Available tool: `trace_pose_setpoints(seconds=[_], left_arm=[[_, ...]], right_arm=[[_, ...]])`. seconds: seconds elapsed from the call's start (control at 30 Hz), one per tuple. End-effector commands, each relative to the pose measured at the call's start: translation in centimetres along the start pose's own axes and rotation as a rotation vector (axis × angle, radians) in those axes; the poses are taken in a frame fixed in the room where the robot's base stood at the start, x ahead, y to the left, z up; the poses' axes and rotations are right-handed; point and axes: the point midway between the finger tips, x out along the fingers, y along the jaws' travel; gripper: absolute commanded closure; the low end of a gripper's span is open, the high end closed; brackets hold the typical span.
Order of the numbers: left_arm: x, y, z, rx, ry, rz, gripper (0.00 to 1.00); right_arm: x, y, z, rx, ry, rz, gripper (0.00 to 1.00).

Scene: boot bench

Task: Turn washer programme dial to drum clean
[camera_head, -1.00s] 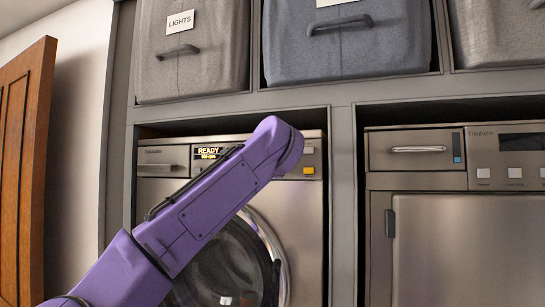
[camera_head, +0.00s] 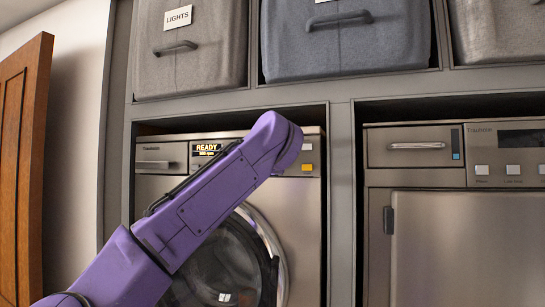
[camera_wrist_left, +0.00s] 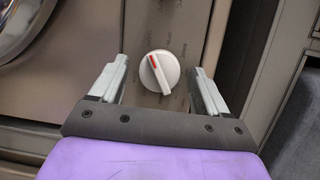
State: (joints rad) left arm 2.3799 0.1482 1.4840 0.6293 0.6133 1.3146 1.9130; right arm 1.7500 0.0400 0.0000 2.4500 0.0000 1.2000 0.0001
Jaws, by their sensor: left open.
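The washer (camera_head: 310,230) stands in the left bay in the head view, with a lit display (camera_head: 207,150) reading READY. Its programme dial (camera_wrist_left: 159,72) shows in the left wrist view as a round white knob with a raised bar. A red mark on the bar points up and slightly left. Small labels around the dial are too blurred to read. My left gripper (camera_wrist_left: 159,65) is open, its fingers on either side of the dial with a gap on both sides. In the head view my purple left arm hides the dial and gripper. My right gripper is not in view.
A dryer-like machine (camera_head: 450,240) stands in the right bay, past a grey divider (camera_head: 342,200). Fabric bins (camera_head: 345,40) sit on the shelf above. The washer's round door (camera_head: 225,270) is below my arm. A wooden door (camera_head: 20,170) is at far left.

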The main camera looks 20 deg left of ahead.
Motion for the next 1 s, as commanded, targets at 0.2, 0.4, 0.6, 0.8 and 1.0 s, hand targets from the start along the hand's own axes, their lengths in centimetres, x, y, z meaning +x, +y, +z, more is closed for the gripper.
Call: trace_pose_setpoints(seconds=[0.2,0.4,0.6,0.8,1.0], left_arm=[[-4.1,0.7,-0.1,-0.001,0.001,-0.005,0.24],[-8.5,0.5,-0.2,0.000,0.002,-0.002,0.24],[-10.2,0.2,-0.2,0.002,0.001,0.000,0.24],[-10.3,0.1,-0.2,0.001,0.001,0.001,0.24],[-10.2,0.1,-0.2,0.001,0.002,0.001,0.24]], right_arm=[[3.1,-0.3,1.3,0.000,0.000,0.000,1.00],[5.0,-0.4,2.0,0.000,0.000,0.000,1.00],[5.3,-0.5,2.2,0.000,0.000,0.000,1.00],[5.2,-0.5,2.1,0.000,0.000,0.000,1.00],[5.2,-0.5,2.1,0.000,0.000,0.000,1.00]])
